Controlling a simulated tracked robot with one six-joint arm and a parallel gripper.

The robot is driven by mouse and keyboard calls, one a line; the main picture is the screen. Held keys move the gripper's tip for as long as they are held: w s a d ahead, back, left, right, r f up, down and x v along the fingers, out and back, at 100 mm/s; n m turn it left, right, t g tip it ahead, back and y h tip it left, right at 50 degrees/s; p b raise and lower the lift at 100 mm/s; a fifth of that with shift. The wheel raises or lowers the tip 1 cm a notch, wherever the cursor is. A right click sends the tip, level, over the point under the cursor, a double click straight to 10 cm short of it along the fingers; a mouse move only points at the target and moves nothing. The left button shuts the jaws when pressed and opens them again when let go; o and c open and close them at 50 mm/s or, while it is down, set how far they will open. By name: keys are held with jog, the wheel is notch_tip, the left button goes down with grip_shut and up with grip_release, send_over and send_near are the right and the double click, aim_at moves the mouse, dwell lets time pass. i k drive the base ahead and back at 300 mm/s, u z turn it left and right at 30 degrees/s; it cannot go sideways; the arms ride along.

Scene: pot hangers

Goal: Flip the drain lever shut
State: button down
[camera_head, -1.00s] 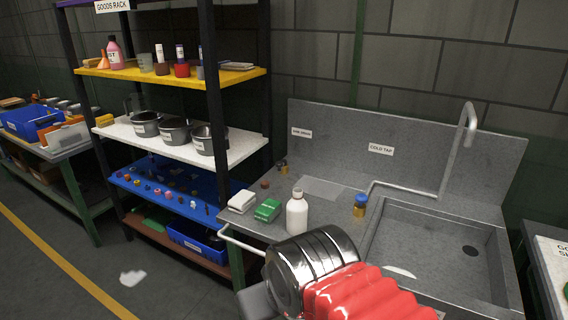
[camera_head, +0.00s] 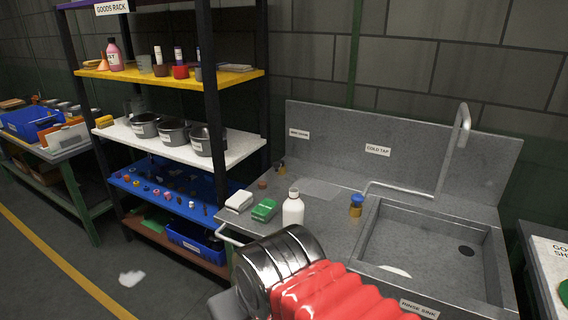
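A small wall label (camera_head: 299,133), too small to read surely, is on the left of the splashback. A small brass-coloured fitting (camera_head: 281,168) stands below it at the counter's back. My arm's metal and red ribbed parts cross the lower middle. My gripper's fingers do not show.
A white bottle (camera_head: 293,208), a green sponge (camera_head: 264,210) and a white block (camera_head: 239,201) stand on the counter's left part. A goods rack (camera_head: 213,100) with pots stands to the left. A white patch (camera_head: 132,278) lies on the floor.

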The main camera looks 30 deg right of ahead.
aim_at(279, 163)
jog(key=i, duration=1)
